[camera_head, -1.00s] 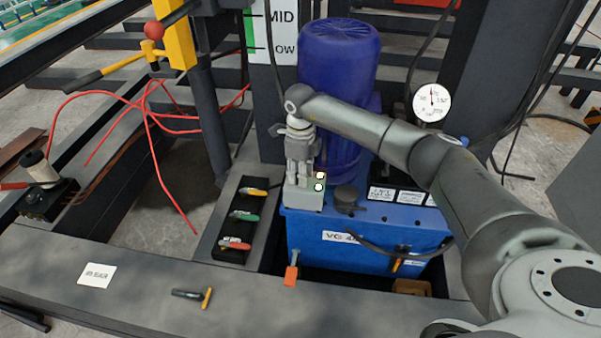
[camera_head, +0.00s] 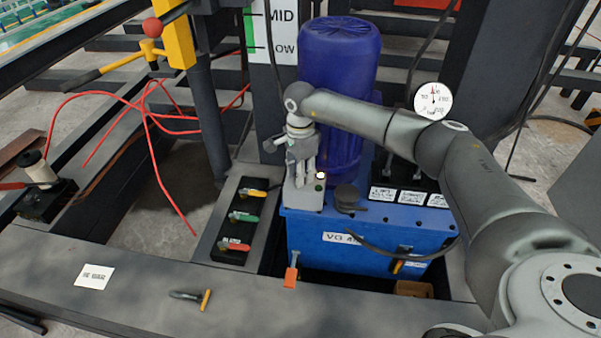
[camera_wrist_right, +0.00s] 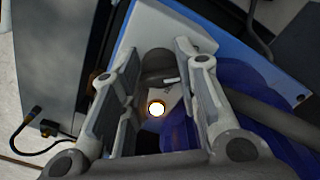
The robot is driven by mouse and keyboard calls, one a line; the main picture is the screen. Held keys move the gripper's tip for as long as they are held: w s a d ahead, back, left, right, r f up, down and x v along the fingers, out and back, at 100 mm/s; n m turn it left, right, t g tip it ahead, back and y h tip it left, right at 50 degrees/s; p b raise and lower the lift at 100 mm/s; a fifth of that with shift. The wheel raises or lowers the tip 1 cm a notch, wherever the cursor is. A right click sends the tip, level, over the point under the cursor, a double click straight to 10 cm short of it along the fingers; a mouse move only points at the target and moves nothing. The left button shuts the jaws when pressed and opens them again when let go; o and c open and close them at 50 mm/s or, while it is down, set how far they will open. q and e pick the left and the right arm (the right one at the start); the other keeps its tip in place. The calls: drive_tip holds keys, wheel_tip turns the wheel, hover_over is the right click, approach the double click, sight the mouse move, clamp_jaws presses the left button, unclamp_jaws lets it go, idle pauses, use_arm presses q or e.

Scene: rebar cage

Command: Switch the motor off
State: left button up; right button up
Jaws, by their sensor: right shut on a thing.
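The blue motor (camera_head: 340,85) stands upright on the blue power unit tank (camera_head: 345,225). A pale grey switch box (camera_head: 304,198) sits beside it. One lamp (camera_head: 321,175) on the box glows whitish-amber and the green lamp (camera_head: 319,187) is dark. The glowing lamp also shows in the wrist view (camera_wrist_right: 156,109). My right gripper (camera_head: 304,180) points down onto the box. In the wrist view its fingers (camera_wrist_right: 160,75) are on either side of a dark rotary knob (camera_wrist_right: 158,66) with a white mark, shut on it. My left gripper is not in view.
Valve levers with yellow, green and red handles (camera_head: 240,218) stand left of the box. A pressure gauge (camera_head: 432,101) and labelled plates (camera_head: 410,196) are to the right. Red hoses (camera_head: 150,125) hang at left. A yellow-handled tool (camera_head: 206,299) lies on the front beam.

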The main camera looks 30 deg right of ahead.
drive_tip(key=shift+n, duration=0.6)
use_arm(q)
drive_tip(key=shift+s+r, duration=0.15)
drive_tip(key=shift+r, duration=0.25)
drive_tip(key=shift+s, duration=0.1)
use_arm(e)
drive_tip(key=o, duration=1)
drive_tip(key=shift+o, duration=0.2)
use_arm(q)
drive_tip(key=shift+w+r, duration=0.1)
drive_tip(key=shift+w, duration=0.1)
use_arm(e)
drive_tip(key=shift+r, duration=0.1)
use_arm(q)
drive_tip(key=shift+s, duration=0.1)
use_arm(e)
wheel_tip(320, 180, up, 12)
